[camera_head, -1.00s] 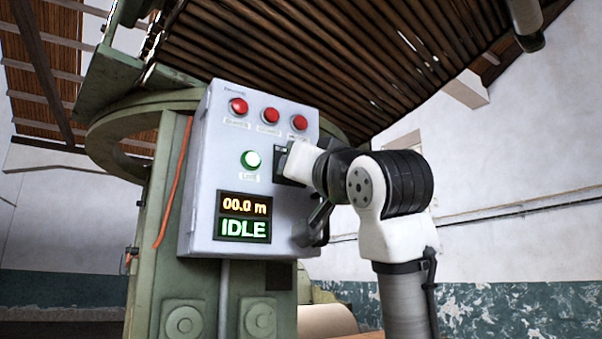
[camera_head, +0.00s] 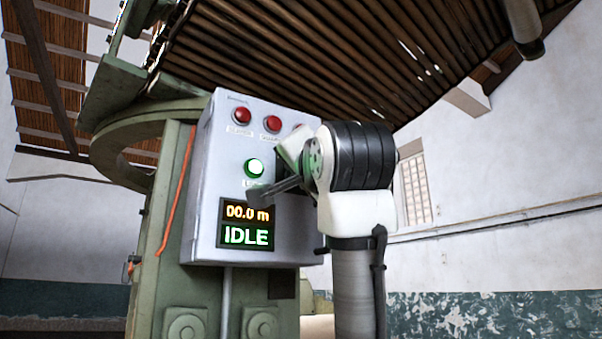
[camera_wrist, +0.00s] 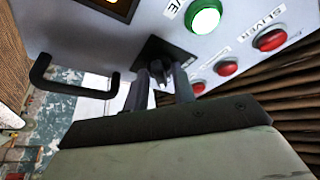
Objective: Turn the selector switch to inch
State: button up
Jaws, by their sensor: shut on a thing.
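The grey control box (camera_head: 222,172) carries the selector switch. In the wrist view the dark selector knob (camera_wrist: 161,76) stands out from a black plate (camera_wrist: 176,52), between the two fingers of my gripper (camera_wrist: 164,88). My gripper is shut on the knob. Its pointing and any position labels cannot be read. In the head view my wrist and forearm cover the knob and most of its plate. The display (camera_head: 246,224) on the box reads 00.0 m and IDLE.
A lit green button (camera_head: 253,168) sits above the display, close to my wrist; it also shows in the wrist view (camera_wrist: 204,17). Red buttons (camera_head: 242,116) line the top of the box. A black bar handle (camera_wrist: 72,87) shows left of my fingers in the wrist view.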

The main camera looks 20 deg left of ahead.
jog(key=shift+r, duration=0.1)
dwell(0.3)
jog(key=o, duration=0.7)
jog(key=shift+s, duration=0.1)
jog(key=b+v, duration=0.5)
jog(key=v, duration=0.8)
jog(key=shift+s+d+b, duration=0.2)
jog(key=shift+s+b, duration=0.05)
jog(key=shift+b, duration=0.1)
